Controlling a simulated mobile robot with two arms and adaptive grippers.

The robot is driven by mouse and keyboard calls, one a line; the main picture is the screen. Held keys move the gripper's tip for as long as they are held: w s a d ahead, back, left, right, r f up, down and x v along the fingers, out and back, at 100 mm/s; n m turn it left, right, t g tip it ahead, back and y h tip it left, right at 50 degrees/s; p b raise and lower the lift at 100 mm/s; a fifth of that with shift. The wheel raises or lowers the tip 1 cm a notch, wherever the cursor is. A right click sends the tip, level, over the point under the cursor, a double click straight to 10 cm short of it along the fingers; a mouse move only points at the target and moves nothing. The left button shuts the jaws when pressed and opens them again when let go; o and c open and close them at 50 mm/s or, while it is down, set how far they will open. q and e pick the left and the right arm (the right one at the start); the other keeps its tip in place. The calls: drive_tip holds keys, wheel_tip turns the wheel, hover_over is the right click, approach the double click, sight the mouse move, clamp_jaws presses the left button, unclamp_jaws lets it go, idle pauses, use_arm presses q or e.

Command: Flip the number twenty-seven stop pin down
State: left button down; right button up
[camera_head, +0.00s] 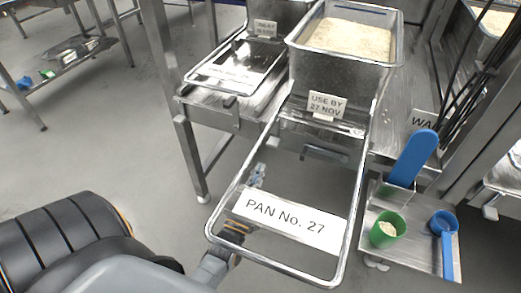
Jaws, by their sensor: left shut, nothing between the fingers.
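The station marked PAN No. 27 has a clear lid or tray with a metal rim (352,205), sticking out toward me and carrying the PAN No. 27 label (293,222). A grey bar-like part (325,152) shows through the clear panel below the USE BY 27 NOV card (326,105). I cannot tell whether it is the stop pin or how it is turned. My left gripper (257,174) is shut and empty, seen dimly through the clear panel, beneath it and in front of the bench edge. My right gripper is not in view.
A metal pan of rice (350,38) stands behind the card. A neighbouring framed lid (238,66) lies to its left. At right, a small shelf (408,252) holds a green cup (388,230), a blue scoop (446,234) and a blue paddle (413,160).

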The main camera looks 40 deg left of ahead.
sight(273, 146)
use_arm(q)
drive_tip(key=x, duration=0.8)
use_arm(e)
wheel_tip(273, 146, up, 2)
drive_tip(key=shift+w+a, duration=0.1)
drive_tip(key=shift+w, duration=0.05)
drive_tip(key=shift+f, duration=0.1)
use_arm(q)
wheel_tip(273, 146, down, 3)
drive_tip(key=shift+r+b, duration=0.1)
drive_tip(key=shift+b, duration=0.8)
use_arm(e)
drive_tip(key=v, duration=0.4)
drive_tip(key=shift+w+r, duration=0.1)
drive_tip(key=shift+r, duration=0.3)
use_arm(q)
drive_tip(key=shift+s+f, duration=0.1)
drive_tip(key=shift+f, duration=0.1)
